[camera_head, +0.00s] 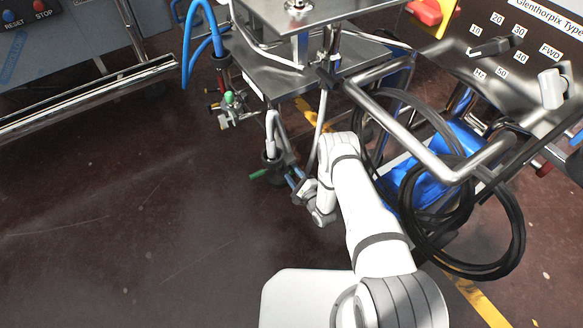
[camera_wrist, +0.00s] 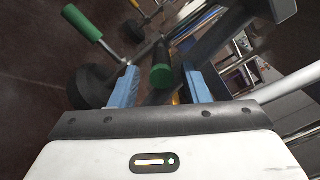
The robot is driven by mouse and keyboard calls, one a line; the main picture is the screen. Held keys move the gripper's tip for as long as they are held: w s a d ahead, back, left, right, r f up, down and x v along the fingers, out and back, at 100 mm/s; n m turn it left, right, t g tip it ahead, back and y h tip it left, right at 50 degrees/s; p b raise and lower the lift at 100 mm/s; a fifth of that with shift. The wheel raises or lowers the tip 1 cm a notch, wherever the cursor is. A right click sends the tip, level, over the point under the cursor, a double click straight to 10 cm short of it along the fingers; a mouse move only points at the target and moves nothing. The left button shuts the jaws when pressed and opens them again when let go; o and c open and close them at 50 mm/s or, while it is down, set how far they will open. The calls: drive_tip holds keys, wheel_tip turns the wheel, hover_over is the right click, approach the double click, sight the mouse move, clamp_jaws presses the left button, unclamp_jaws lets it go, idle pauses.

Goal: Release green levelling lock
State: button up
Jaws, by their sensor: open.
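My gripper (camera_head: 296,178) is low beside the machine's lower frame, its blue-padded fingers spread apart. In the wrist view, a dark rod with a green end (camera_wrist: 161,77) lies between the two fingers, with gaps at its sides. A second lever with a green grip (camera_wrist: 82,22) is beyond the left finger, by a dark round wheel or foot (camera_wrist: 90,88). In the head view, a green handle (camera_head: 259,174) sticks out left of my gripper at the machine's foot. Which green part is the levelling lock I cannot tell. My wrist partly hides this area.
A steel tube frame (camera_head: 425,150) and looped black hoses (camera_head: 515,235) stand right of my arm. A steel shelf (camera_head: 285,75) is above, with a valve cluster (camera_head: 232,108) at its left. The dark floor (camera_head: 130,210) is clear to the left.

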sight(289, 168)
drive_tip(key=shift+b+x, duration=0.4)
drive_tip(key=shift+x, duration=1.3)
drive_tip(key=shift+d, duration=0.1)
drive_tip(key=c, duration=0.9)
clamp_jaws()
